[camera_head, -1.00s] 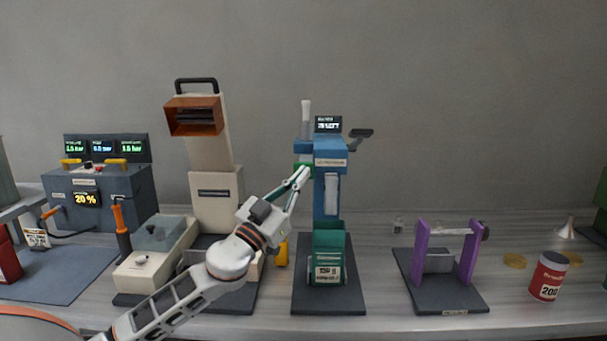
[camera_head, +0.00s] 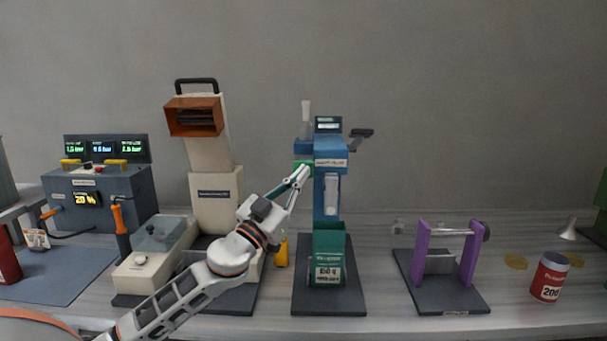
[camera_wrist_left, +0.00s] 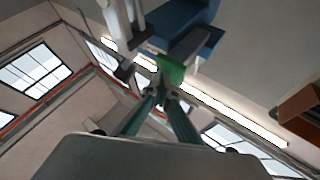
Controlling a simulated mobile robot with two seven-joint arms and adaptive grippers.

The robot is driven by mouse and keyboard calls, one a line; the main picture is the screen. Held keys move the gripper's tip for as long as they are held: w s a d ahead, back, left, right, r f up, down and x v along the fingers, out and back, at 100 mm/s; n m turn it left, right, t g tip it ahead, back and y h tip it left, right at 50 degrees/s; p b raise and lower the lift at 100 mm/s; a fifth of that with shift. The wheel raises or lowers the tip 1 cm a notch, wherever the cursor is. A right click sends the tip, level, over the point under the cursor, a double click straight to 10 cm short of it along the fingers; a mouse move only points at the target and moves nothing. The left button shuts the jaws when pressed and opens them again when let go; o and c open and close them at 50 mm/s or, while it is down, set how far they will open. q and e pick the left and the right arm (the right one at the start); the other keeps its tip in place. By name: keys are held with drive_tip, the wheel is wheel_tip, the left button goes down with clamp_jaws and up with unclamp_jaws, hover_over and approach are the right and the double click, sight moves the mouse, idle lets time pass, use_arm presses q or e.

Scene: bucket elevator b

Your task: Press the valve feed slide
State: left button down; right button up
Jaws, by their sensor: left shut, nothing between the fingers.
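The blue valve-filling machine (camera_head: 329,190) stands upright on a dark base plate at the middle of the table. A small green block (camera_head: 303,163), which looks like the feed slide, sticks out of its upper left side. It also shows in the left wrist view (camera_wrist_left: 172,68). My left gripper (camera_head: 304,172) is shut and empty, reaching up from the lower left. Its fingertips (camera_wrist_left: 161,88) are right at the green block; whether they touch it I cannot tell. My right gripper is not in view.
A green bin (camera_head: 329,243) sits low on the blue machine. A tall cream bucket elevator (camera_head: 212,150) stands close to its left, behind my left arm. A purple-framed stand (camera_head: 422,258) and a red can (camera_head: 549,277) are at right. The table between the machine and purple stand is clear.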

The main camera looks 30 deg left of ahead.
use_arm(q)
drive_tip(key=shift+w+a, duration=0.1)
drive_tip(key=shift+w, duration=0.05)
idle(0.4)
drive_tip(key=shift+s+d+p, duration=0.25)
drive_tip(key=shift+s+d, duration=0.2)
drive_tip(key=shift+s, duration=0.3)
drive_tip(key=shift+s+d+p, duration=0.25)
drive_tip(key=shift+s+d, duration=0.2)
drive_tip(key=shift+s, duration=0.25)
drive_tip(key=s+d, duration=0.1)
drive_tip(key=s+p, duration=0.1)
drive_tip(key=s, duration=0.1)
drive_tip(key=s+d, duration=0.1)
drive_tip(key=shift+s+d, duration=0.15)
drive_tip(key=shift+d, duration=0.15)
drive_tip(key=shift+f, duration=0.1)
